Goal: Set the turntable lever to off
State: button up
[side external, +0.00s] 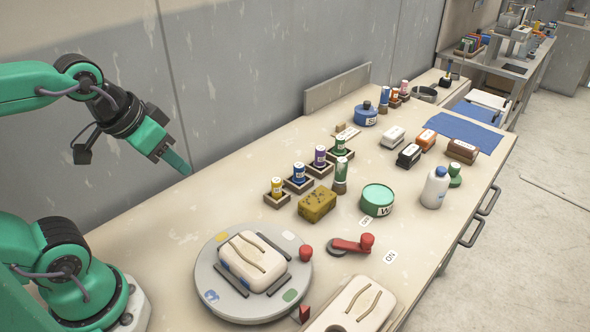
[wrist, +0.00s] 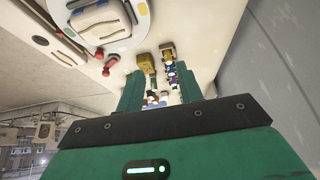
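The lever (side external: 352,244) is a red arm with a raised knob on a round grey pivot, to the right of the turntable. Two white labels, one behind it (side external: 365,222) and one in front (side external: 390,257), stand near its knob end; their small print is hard to read. The lever points right, between them. The round grey turntable (side external: 211,275) carries a pale block with grey strips. My gripper (side external: 180,163) hangs in the air at the back left, far from the lever. In the wrist view its two green fingers (wrist: 159,92) are apart with nothing held.
A yellow sponge (side external: 317,205), a green tin (side external: 378,199) and several small bottles in wooden holders stand behind the lever. A white bottle (side external: 435,187) is at the right. A second pale mould (side external: 350,305) lies in front. The table's back left is bare beside the wall.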

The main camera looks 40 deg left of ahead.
jog(key=shift+o, duration=1.4)
jog(key=m+g, duration=0.5)
jog(key=g, duration=0.1)
send_over(367, 237)
jog(key=f, duration=1.3)
jog(key=shift+a+f, duration=0.1)
jog(key=shift+a, duration=0.1)
jog(key=shift+d+f, duration=0.25)
jog(key=shift+f, duration=0.05)
jog(key=shift+f, duration=0.15)
jog(key=shift+f, duration=3.75)
